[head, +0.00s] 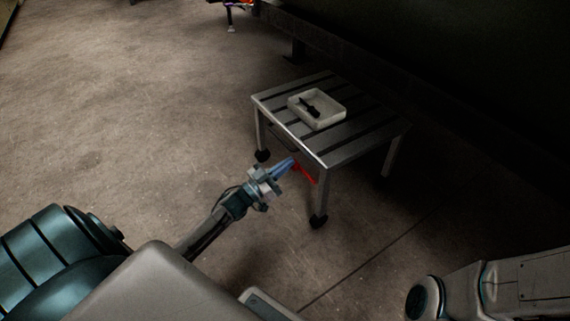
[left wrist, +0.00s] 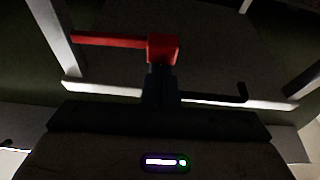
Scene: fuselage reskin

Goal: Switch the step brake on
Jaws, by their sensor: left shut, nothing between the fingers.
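The step (head: 355,142) is a low grey slatted platform on legs with dark casters. Its red brake lever (head: 306,172) shows under the near edge, beside the front leg. In the left wrist view the red lever (left wrist: 108,41) runs across to a red block (left wrist: 163,46). My left gripper (head: 291,163) is shut and empty, its blue fingers pointing at the lever. In the left wrist view the fingertips (left wrist: 160,78) overlap the lower edge of the red block; I cannot tell whether they touch it. My right gripper is not in view.
A white tray (head: 333,119) with a dark tool (head: 310,107) in it sits on top of the step. A dark wall or large body stands behind the step. The floor (head: 130,110) to the left is clear.

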